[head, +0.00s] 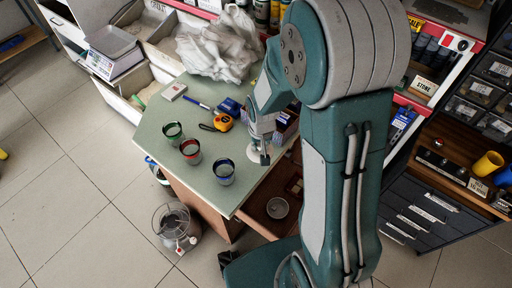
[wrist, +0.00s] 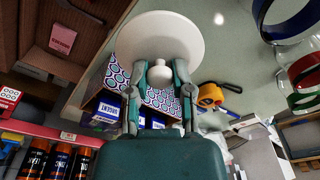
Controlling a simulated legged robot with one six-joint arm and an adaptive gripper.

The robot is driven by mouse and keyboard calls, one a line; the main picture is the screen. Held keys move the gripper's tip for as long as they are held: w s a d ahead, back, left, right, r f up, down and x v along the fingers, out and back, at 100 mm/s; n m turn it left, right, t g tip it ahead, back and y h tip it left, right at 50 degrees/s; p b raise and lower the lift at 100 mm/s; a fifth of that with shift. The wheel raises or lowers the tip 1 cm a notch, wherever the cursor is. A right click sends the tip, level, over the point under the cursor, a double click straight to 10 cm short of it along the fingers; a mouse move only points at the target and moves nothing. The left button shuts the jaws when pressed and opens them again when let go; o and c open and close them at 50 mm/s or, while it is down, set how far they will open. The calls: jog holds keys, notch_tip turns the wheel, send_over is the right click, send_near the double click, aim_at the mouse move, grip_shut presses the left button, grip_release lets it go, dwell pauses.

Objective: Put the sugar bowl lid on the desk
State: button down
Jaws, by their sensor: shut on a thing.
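The sugar bowl lid (wrist: 160,35) is a white round disc with a small knob, seen from its knob side in the wrist view. My gripper (wrist: 158,78) is shut on the lid by its knob, one finger on each side. In the head view my gripper (head: 264,152) is over the right part of the green desk (head: 205,105), and the white edge of the lid (head: 253,154) shows beside the fingers. Whether the lid touches the desk top is not clear.
Green, red and blue rimmed glasses (head: 222,172) stand left of my gripper. A yellow tape measure (head: 222,122) and a patterned box (head: 286,122) are behind. An open drawer (head: 258,206) with a pale round dish (head: 278,207) is below the desk's right edge.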

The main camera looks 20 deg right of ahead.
jog(key=w+f, duration=0.3)
jog(key=f, duration=0.1)
jog(key=shift+w+f, duration=0.35)
jog(key=shift+w, duration=0.05)
jog(key=shift+w+f, duration=0.15)
jog(key=shift+f, duration=1.55)
jog(key=c, duration=0.5)
grip_release()
